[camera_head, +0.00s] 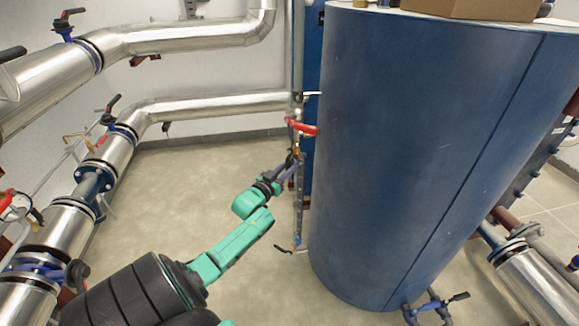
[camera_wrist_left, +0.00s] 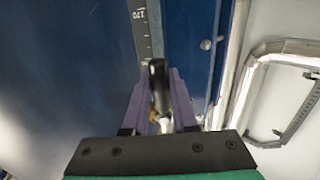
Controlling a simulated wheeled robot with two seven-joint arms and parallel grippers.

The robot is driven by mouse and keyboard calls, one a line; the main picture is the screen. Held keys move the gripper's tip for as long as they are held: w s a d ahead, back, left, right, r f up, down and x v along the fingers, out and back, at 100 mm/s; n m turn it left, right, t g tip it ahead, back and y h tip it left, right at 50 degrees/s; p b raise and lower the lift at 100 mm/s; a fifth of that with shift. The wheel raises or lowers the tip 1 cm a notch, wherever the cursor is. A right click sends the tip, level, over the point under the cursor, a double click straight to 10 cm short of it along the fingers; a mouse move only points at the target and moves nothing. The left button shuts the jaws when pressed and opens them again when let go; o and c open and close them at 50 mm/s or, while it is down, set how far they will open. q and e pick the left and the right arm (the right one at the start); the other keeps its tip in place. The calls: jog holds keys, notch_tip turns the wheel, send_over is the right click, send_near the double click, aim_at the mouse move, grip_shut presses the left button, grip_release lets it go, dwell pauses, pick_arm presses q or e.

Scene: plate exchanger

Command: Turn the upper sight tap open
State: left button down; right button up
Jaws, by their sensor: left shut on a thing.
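My left gripper (camera_head: 289,164) reaches the upper end of the upright sight gauge (camera_head: 299,205), beside the blue tank. In the left wrist view its two purple fingers (camera_wrist_left: 157,78) are shut on the black handle (camera_wrist_left: 158,88) of the upper sight tap. A bit of brass (camera_wrist_left: 153,116) shows below the handle, between the fingers. The gauge's marked scale (camera_wrist_left: 146,30) runs up beyond the fingertips. In the head view the gripper mostly hides the tap, so its angle is hard to tell. My right gripper is not in view.
The big blue tank (camera_head: 410,150) stands close right of the gripper. A red-handled valve (camera_head: 302,128) sits just above it. The lower tap (camera_head: 295,247) is near the floor. Silver pipes (camera_head: 205,108) line the wall at left. Open floor (camera_head: 190,190) lies between.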

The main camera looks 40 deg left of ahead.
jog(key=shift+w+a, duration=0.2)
pick_arm(q)
jog(key=c, duration=0.7)
grip_release()
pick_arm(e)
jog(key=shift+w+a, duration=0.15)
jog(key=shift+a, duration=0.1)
pick_arm(q)
jog(key=shift+s, duration=0.1)
jog(key=shift+s, duration=0.3)
jog(key=s, duration=0.1)
jog(key=s+p, duration=0.1)
jog(key=s, duration=0.1)
jog(key=shift+s+d, duration=0.15)
jog(key=shift+d, duration=0.2)
jog(key=p, duration=0.2)
send_near(287, 168)
jog(key=s, duration=0.4)
jog(key=shift+d, duration=0.3)
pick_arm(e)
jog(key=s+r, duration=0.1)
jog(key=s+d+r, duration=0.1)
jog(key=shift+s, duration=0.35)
